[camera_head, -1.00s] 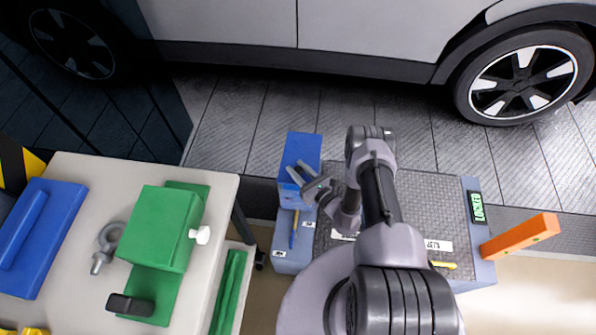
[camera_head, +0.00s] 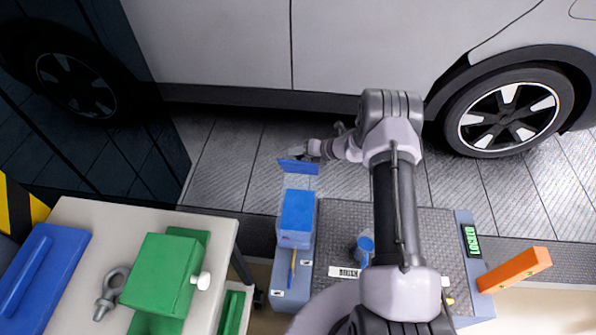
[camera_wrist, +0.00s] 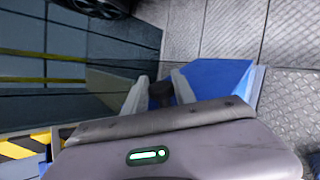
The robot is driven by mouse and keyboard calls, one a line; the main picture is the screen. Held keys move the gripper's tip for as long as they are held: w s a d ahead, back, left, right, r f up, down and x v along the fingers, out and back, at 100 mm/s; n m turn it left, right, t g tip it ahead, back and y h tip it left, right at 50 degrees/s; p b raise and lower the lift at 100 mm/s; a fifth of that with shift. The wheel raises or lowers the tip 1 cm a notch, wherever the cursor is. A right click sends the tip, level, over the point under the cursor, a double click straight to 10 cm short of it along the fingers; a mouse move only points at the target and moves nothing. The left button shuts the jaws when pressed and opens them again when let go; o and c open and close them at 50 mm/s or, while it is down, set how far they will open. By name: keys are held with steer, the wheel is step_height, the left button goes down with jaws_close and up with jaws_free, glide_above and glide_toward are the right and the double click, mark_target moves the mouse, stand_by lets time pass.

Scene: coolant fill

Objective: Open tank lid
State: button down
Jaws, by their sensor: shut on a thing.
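A blue box-shaped tank (camera_head: 297,212) stands at the left end of the grey ribbed deck, right of the table. My gripper (camera_head: 308,153) is beyond the tank's far side, over the floor near the car. A thin blue panel, the lid (camera_head: 298,167), shows almost edge-on just below my gripper, apart from the tank's top in the picture. In the wrist view, my fingers (camera_wrist: 161,92) are shut around a dark knob (camera_wrist: 160,94), with a blue surface (camera_wrist: 218,80) behind it. I cannot tell whether the lid is hinged or loose.
A small blue cup-like part (camera_head: 365,244) stands on the ribbed deck (camera_head: 340,225). An orange block (camera_head: 515,269) juts out at the right. The table (camera_head: 75,215) at left holds a green fixture (camera_head: 160,272), a blue case (camera_head: 38,268) and an eyebolt (camera_head: 108,295). The car (camera_head: 350,45) is behind.

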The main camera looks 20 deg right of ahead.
steer(key=w+d+m+g+y+b, duration=0.1)
steer(key=w+d+g+b, duration=0.1)
steer(key=w+b, duration=0.4)
steer(key=shift+d+r+m+g, duration=0.2)
steer(key=shift+r+m+g, duration=0.1)
steer(key=shift+r, duration=0.1)
steer(key=c, duration=1)
jaws_free()
steer(key=shift+c, duration=0.2)
steer(key=p+v, duration=0.6)
steer(key=v, duration=1.1)
steer(key=shift+r+p, duration=0.25)
steer(key=shift+p, duration=0.1)
